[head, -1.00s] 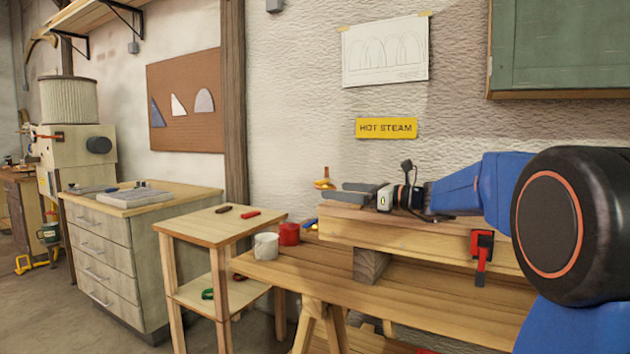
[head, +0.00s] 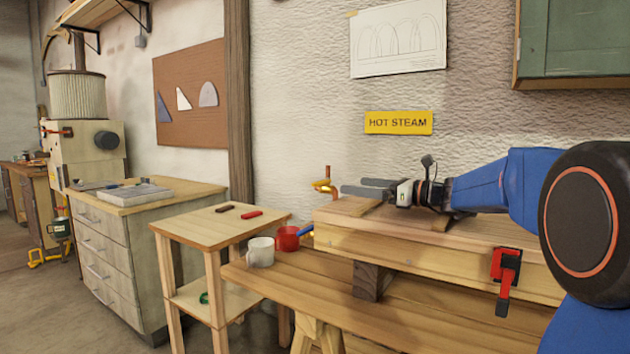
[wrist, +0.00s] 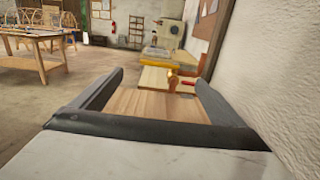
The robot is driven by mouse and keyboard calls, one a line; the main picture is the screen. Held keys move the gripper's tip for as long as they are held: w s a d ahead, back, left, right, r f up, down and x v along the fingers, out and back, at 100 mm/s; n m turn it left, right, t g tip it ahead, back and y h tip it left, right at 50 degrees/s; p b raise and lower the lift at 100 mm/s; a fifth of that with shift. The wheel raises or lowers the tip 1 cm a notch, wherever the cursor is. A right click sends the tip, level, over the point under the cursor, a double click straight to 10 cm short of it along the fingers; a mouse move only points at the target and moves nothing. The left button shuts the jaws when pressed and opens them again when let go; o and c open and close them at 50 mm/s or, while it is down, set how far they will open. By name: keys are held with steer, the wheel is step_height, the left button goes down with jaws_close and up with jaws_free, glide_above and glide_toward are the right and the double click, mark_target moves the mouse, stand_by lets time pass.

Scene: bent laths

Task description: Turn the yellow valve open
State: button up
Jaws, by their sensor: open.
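The yellow valve (head: 323,185) has a small yellow lever on an orange-brown fitting, at the far left end of the long wooden box on the bench. In the wrist view an orange and yellow fitting (wrist: 173,80) shows between my fingers and beyond them, near the right finger. My gripper (head: 342,187) is open and empty above the box top, its fingers pointing toward the valve. The tips look short of the valve, with a small gap in the head view. Both dark fingers (wrist: 158,78) are spread wide in the wrist view. The lever's exact angle is too small to tell.
The long wooden box (head: 420,243) lies below my gripper, with a red clamp (head: 505,267) on its front. A white mug (head: 260,252) and red mug (head: 287,238) stand left of it. The rough wall (wrist: 262,80) is close on my gripper's right.

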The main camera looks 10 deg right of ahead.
mark_target(321, 183)
steer(key=x, duration=1.7)
steer(key=shift+w+a+f, duration=0.1)
steer(key=c, duration=1.5)
